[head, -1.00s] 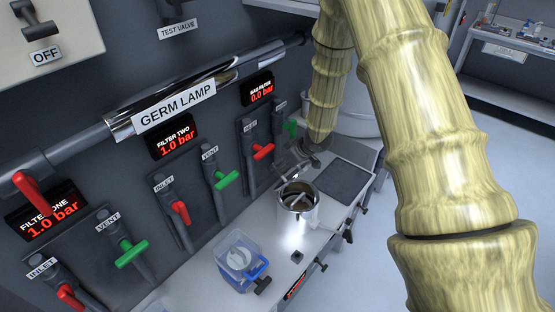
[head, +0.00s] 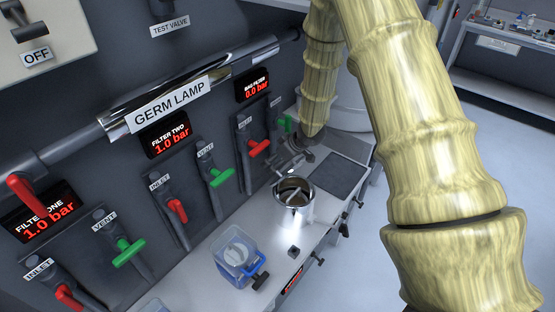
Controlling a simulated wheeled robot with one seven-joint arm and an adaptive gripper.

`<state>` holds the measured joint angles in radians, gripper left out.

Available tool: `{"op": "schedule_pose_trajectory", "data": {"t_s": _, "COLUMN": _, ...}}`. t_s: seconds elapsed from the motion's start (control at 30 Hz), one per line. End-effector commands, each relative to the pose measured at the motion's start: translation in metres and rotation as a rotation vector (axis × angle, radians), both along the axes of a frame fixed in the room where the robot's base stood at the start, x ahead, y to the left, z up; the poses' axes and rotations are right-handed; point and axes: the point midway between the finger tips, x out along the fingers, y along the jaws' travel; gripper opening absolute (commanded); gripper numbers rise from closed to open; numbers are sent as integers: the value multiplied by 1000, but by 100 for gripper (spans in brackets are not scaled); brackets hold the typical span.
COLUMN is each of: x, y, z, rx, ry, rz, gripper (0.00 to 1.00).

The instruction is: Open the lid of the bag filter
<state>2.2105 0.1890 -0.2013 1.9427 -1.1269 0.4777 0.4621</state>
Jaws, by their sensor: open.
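The bag filter display (head: 253,86) reads 0.0 bar above a red inlet handle (head: 259,147) and a green handle (head: 287,124). A pale, rounded vessel (head: 352,112) stands behind my forearm at the back of the bench. It may be the bag filter; its top and any lid are hidden by my arm. My gripper (head: 283,170) points down at the bench, just behind a shiny metal pot (head: 297,212). It is open, with no object seen between its fingers. The fingers are small and partly merge with the pot's rim, so I cannot tell whether they touch it.
A blue-based clear container (head: 237,256) stands on the bench left of the pot. A dark flat plate (head: 342,175) lies to its right. Valve handles and the germ lamp (head: 190,95) line the wall at left.

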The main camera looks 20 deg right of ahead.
Motion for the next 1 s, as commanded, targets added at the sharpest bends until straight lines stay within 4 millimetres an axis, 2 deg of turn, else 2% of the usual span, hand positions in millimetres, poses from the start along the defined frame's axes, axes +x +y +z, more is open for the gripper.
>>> {"op": "schedule_pose_trajectory", "data": {"t_s": 0.17, "x": -1, "y": 0, "z": 0, "rx": 0, "ry": 1, "rz": -1, "gripper": 93}}
{"op": "schedule_pose_trajectory", "data": {"t_s": 0.33, "x": -5, "y": -3, "z": 9, "rx": 0, "ry": 0, "rz": -1, "gripper": 93}}
{"op": "schedule_pose_trajectory", "data": {"t_s": 1.0, "x": -48, "y": -25, "z": 82, "rx": 1, "ry": -2, "rz": 0, "gripper": 93}}
